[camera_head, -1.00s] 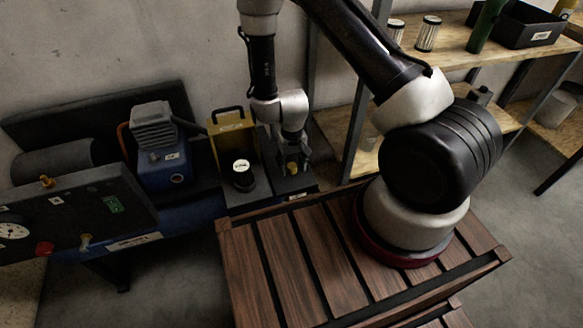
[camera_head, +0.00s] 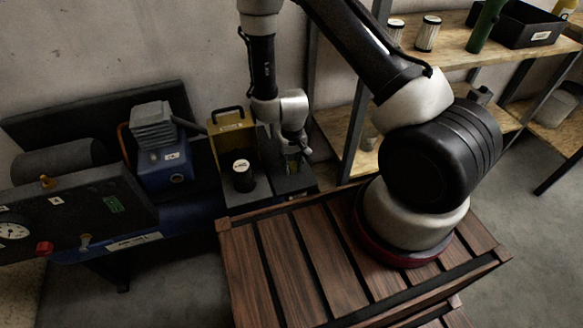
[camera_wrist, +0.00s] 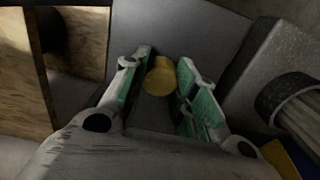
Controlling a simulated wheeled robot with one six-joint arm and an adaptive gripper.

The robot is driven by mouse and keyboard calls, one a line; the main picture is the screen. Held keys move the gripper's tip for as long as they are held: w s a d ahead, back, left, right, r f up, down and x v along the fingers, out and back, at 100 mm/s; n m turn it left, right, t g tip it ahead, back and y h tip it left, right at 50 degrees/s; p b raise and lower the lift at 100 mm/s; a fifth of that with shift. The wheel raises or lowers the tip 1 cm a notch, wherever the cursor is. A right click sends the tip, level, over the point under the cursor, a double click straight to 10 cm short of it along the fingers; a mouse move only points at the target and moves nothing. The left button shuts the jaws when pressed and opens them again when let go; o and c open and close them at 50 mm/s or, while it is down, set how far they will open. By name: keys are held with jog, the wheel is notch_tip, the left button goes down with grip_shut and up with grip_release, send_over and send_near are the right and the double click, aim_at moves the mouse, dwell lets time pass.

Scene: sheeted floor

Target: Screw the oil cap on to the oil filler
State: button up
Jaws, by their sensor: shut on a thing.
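A short yellow cylinder, which looks like the oil cap (camera_wrist: 160,76), sits between my fingertips in the wrist view. My gripper (camera_wrist: 161,78) has green-padded fingers and is shut on it. In the head view my gripper (camera_head: 295,160) hangs over the dark right-hand block of the machine (camera_head: 290,184), where the cap is too small and dark to make out well. I cannot pick out the oil filler; it may be hidden under the cap and fingers. I cannot tell whether the cap touches it.
A black cylinder with a white-labelled top (camera_head: 241,176) stands just left of my gripper, before a yellow panel with a handle (camera_head: 231,135). A blue pump-like unit (camera_head: 165,150) is farther left. A wooden shelf (camera_head: 455,50) stands at right, a slatted wooden crate (camera_head: 268,262) in front.

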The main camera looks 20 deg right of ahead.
aim_at(292, 164)
jog(key=shift+r, duration=1.85)
jog(key=shift+r, duration=0.1)
jog(key=shift+r, duration=1.95)
